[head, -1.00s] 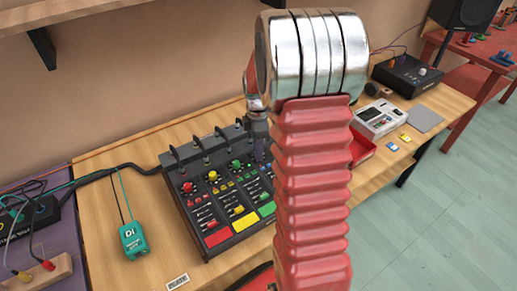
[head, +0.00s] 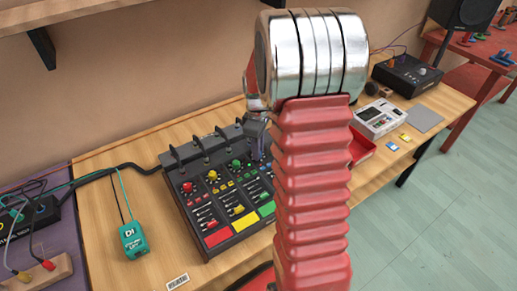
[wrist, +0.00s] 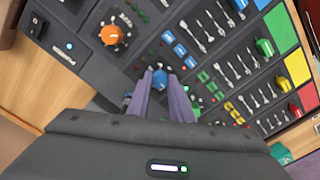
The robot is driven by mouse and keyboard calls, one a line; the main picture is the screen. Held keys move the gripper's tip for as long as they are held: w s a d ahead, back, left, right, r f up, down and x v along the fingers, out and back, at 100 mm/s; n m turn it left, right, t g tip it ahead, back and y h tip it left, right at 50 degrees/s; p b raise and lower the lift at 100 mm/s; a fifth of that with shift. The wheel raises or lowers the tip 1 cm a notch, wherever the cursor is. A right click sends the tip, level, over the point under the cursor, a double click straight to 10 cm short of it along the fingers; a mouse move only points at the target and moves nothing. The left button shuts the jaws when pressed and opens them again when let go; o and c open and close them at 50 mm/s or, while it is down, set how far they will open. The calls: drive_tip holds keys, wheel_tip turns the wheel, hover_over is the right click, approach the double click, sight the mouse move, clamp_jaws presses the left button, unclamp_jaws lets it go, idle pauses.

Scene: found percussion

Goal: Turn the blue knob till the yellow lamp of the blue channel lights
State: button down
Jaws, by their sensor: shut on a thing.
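The blue knob (wrist: 159,78) shows in the wrist view between the tips of my gripper (wrist: 163,84), which is shut on it. The fingers hide part of the knob, and its pointer cannot be made out. The blue channel's row has blue buttons (wrist: 180,50), faders and a blue pad (wrist: 262,4) running up to the right. I cannot make out a lit yellow lamp on that channel. In the head view the mixer (head: 207,247) lies on the wooden table; my arm hides most of its blue side.
An orange knob (wrist: 114,36) stands close to the left of the blue one. Green, yellow and red channels lie on the other side. A teal DI box (head: 133,239) and cables lie left of the mixer. A red tray (head: 361,146) is to its right.

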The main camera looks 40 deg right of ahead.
drive_tip(key=m, duration=0.5)
drive_tip(key=shift+m, duration=0.4)
drive_tip(key=c, duration=1.6)
unclamp_jaws()
wheel_tip(320, 180, up, 14)
drive_tip(key=shift+f, duration=0.15)
